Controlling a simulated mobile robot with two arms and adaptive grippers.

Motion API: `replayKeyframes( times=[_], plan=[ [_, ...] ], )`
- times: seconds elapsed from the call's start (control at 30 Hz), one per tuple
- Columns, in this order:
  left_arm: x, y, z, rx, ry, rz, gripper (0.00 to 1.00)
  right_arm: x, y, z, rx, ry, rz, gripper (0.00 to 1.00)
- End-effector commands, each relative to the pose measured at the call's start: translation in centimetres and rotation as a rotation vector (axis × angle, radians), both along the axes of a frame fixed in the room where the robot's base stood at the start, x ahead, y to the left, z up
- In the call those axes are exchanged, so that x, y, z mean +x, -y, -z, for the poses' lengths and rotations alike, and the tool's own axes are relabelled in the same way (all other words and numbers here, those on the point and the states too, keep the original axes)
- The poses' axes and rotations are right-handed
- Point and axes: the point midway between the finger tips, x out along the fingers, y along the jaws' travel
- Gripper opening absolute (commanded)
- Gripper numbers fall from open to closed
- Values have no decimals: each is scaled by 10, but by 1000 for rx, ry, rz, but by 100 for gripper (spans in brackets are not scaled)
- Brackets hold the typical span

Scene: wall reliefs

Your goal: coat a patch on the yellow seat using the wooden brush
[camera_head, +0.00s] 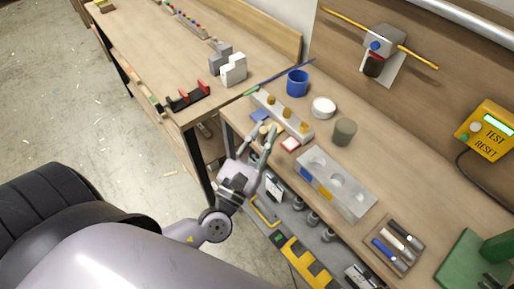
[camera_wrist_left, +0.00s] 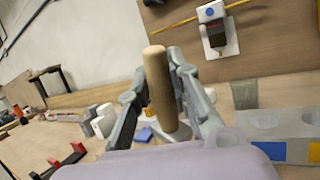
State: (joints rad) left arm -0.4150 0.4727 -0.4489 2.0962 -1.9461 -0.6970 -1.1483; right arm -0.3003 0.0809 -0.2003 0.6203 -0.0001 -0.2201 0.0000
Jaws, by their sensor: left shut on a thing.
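My left gripper (camera_head: 266,133) is over the near edge of the workbench, shut on a plain wooden cylinder. The wooden cylinder (camera_wrist_left: 160,90) stands between the fingers in the left wrist view; it looks like a handle, and no bristles show. A grey block with round hollows (camera_head: 345,192) lies to the right of the gripper, apart from it. Its front has a blue mark and a yellow mark (camera_head: 326,197); the yellow mark (camera_wrist_left: 314,152) also shows at the right edge of the left wrist view. I cannot tell whether this is the yellow seat. My right gripper is not in view.
A blue cup (camera_head: 297,82), a white round pot (camera_head: 323,107) and a grey-brown cup (camera_head: 343,131) stand behind the gripper. A pale strip with yellow knobs (camera_head: 283,116) lies close by it. A pen tray (camera_head: 394,246) and yellow test box (camera_head: 488,130) are further right.

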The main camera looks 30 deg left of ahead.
Motion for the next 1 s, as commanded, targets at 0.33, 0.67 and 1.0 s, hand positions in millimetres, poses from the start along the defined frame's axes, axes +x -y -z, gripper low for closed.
replayKeyframes(
  times=[0.33,0.67,1.0],
  plan=[
    [96,-14,-72,-62,14,22,0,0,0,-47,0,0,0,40],
    [108,-16,-64,-75,12,29,0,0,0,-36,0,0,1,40],
    [108,-16,-29,-74,12,28,0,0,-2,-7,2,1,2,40]
  ],
)
